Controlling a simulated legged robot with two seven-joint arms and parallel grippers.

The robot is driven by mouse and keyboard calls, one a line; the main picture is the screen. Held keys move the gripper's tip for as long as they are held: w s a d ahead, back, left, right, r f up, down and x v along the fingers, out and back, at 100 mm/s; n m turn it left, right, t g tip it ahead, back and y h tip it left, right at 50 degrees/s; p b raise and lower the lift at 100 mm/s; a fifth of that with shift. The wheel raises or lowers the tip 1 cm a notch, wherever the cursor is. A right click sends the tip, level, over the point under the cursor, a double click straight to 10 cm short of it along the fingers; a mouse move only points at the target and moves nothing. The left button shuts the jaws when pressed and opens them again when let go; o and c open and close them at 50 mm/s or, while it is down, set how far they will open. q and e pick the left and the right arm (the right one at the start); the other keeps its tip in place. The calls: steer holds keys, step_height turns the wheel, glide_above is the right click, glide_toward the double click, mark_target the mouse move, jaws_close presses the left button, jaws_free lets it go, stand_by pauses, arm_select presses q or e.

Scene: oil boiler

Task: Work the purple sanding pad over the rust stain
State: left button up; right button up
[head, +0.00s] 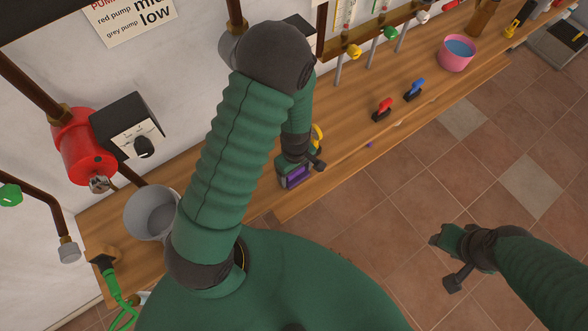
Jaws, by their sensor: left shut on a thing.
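My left gripper (294,176) reaches down over the wooden bench, close to its front edge. It is shut on a purple piece (296,176) that shows between its green fingers; I take this to be the purple sanding pad. The arm and fingers hide most of it, and I cannot tell whether it touches the bench. I cannot make out the rust stain. My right gripper (445,240) is over the tiled floor at the right, away from the bench; its finger gap is not clear.
The bench (345,125) also holds red-handled (382,109) and blue-handled (413,89) tools, a pink bucket (456,54) and a grey bucket (150,213). A yellow thing (318,137) is partly hidden behind my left gripper. Pipes and valves line the wall.

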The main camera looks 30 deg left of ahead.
arm_select(q)
steer(key=shift+s+d, duration=0.2)
steer(key=shift+d, duration=0.05)
steer(key=shift+w+a, duration=0.3)
steer(key=shift+a, duration=0.2)
steer(key=shift+w+a, duration=0.25)
steer(key=shift+a, duration=0.3)
steer(key=shift+s+d, duration=0.35)
steer(key=shift+d, duration=0.45)
steer(key=shift+s+d, duration=0.15)
steer(key=shift+d, duration=0.15)
steer(key=shift+w+a, duration=0.25)
steer(key=shift+a, duration=0.3)
steer(key=shift+w+a, duration=0.2)
steer(key=shift+a, duration=0.35)
steer(key=shift+s+d+p, duration=0.25)
steer(key=shift+d+p, duration=0.05)
steer(key=shift+d, duration=0.25)
steer(key=shift+s+d+p, duration=0.2)
steer(key=shift+d+p, duration=0.05)
steer(key=shift+d, duration=0.25)
steer(key=shift+w+a, duration=0.2)
steer(key=shift+a, duration=0.3)
